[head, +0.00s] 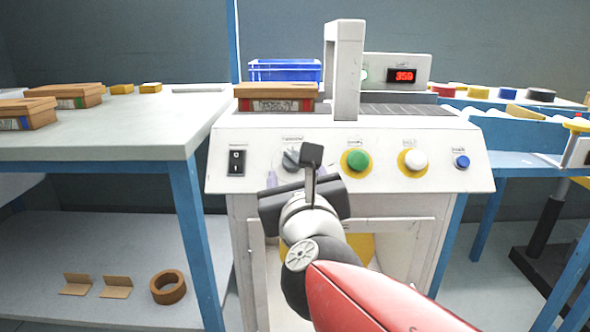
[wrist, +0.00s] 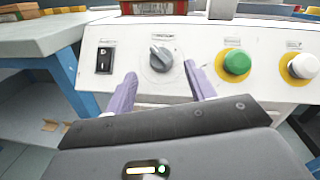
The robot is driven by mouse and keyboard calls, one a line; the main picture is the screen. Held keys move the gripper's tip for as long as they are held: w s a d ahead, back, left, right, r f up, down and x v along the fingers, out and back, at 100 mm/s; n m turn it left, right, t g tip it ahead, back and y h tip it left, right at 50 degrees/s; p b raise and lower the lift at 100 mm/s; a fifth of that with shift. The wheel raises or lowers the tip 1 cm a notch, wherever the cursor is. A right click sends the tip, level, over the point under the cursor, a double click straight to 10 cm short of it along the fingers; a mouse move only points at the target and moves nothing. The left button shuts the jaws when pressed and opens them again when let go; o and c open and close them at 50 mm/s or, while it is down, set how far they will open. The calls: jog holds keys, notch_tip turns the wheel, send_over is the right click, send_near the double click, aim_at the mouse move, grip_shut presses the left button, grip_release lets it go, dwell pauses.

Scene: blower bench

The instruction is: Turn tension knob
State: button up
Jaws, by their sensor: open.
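The tension knob (wrist: 161,57) is a grey rotary knob on a pale dial on the machine's white sloped front panel. In the head view the knob (head: 290,159) is partly hidden behind my arm's end. My gripper (wrist: 158,82) is open, with its two purple fingers apart below and to either side of the knob in the wrist view. The fingers do not appear to touch the knob. In the head view my gripper (head: 284,178) is mostly hidden by my wrist, with a bit of purple finger showing.
Left of the knob is a black rocker switch (head: 237,162). To its right are a green button (head: 358,160), a white button (head: 416,160) and a blue button (head: 462,162). A cardboard box (head: 275,97) lies on the machine's top beside the white arch (head: 346,70). A table (head: 120,125) stands at left.

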aim_at(292, 162)
jog(key=shift+w+a, duration=0.15)
jog(key=shift+w, duration=2)
jog(key=c, duration=1)
